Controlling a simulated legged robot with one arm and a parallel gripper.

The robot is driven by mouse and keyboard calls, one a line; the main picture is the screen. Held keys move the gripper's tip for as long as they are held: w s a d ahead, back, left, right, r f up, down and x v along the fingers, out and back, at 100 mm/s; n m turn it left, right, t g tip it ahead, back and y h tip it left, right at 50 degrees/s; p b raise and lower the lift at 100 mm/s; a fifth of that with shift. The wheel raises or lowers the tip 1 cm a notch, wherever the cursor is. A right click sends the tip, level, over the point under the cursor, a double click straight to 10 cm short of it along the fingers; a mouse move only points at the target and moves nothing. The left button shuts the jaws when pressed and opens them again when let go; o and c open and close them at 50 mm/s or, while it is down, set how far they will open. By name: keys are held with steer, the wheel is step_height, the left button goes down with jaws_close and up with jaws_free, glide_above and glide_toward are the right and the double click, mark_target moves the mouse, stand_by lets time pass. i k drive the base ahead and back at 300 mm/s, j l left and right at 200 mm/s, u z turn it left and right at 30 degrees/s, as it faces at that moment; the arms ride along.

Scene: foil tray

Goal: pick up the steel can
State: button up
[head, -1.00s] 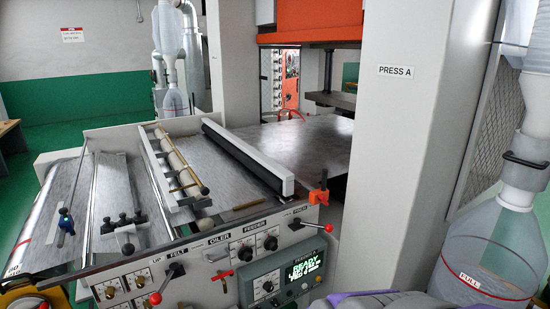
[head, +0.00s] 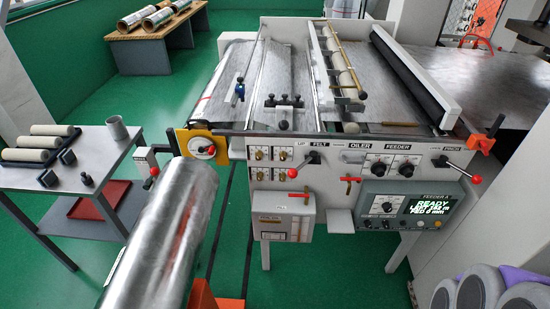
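In the head view, a small grey open-topped can (head: 116,128) stands upright near the far right corner of the side table (head: 110,160) at the left. It looks like the steel can, but it is small in the picture and its metal finish is hard to judge. Nothing touches it from a gripper. My gripper is not in view.
Pale rollers (head: 52,130) and dark blocks (head: 48,178) share the side table. The feeder machine (head: 330,145) fills the middle. Green floor (head: 130,85) is open behind the table.

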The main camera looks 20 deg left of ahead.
mark_target(116, 126)
steer(key=u, duration=1)
